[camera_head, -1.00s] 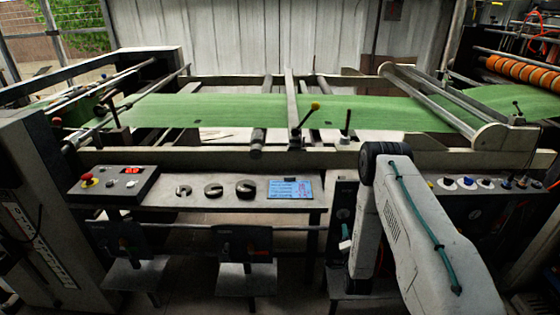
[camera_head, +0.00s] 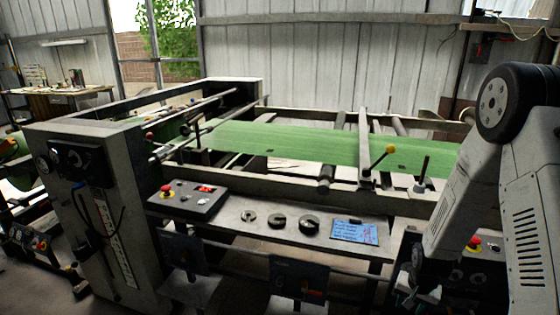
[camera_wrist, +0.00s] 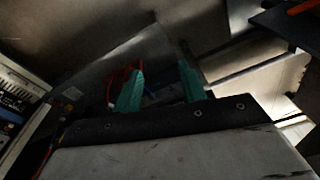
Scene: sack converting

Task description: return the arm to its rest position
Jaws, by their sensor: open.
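My arm (camera_head: 470,190) stands at the right of the head view, bent at a dark round joint, with its lower link pointing down in front of the machine. The end of the arm is low and dark in that view, so the jaws cannot be made out there. In the wrist view my gripper (camera_wrist: 160,88) shows two green fingers set apart, with nothing held between them. Beyond the fingers are dim machine parts and a red cable, too dark to tell fully.
The converting machine carries a green web (camera_head: 310,143). A shelf in front holds a control box (camera_head: 187,199), several dark ring-shaped pieces and a blue display card (camera_head: 355,231). A tall machine cabinet (camera_head: 95,210) stands at left. A workbench (camera_head: 60,92) is far left.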

